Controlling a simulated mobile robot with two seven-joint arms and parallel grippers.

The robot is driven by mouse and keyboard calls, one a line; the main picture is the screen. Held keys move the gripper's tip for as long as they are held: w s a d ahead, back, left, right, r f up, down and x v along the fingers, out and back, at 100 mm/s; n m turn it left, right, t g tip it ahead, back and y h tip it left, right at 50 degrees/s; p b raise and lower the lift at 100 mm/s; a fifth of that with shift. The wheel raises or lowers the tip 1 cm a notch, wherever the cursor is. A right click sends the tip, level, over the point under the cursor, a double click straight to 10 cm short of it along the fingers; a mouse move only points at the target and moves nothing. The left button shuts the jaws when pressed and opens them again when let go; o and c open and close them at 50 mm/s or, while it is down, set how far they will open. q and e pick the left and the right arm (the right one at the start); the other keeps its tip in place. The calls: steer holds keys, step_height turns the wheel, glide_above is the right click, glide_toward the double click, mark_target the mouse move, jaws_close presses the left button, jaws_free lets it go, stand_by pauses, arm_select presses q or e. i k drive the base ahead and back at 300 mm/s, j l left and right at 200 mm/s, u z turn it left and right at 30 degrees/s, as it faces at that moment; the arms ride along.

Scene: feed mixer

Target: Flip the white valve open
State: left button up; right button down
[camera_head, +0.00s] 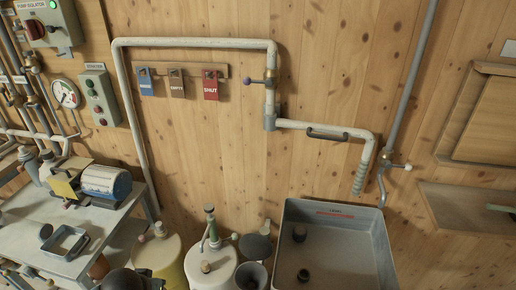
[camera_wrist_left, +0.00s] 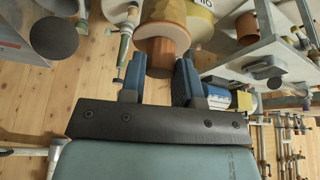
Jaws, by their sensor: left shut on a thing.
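A valve with a short white handle (camera_head: 402,166) sits on the grey pipe at the right of the head view, beside the hooked pipe end above the grey sink. My left gripper (camera_wrist_left: 159,73) shows in the left wrist view, with its two blue-backed fingers apart on either side of an orange-brown cylinder (camera_wrist_left: 161,50). The gripper is shut on this cylinder; the contact itself is partly hidden by the fingers. The white valve is not clearly seen in the left wrist view. My right gripper is in neither view.
A grey sink (camera_head: 290,225) stands below the white pipe. A second valve with a purple handle (camera_head: 248,81) is on that pipe. A white drum (camera_head: 213,268) and yellow drum (camera_head: 170,252) stand left of the sink. A table (camera_head: 30,212) holds equipment at the left.

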mark_target(408, 167)
steer(key=k+l, duration=0.1)
steer(key=l, duration=1.05)
steer(key=i+l, duration=0.1)
steer(key=i, duration=0.35)
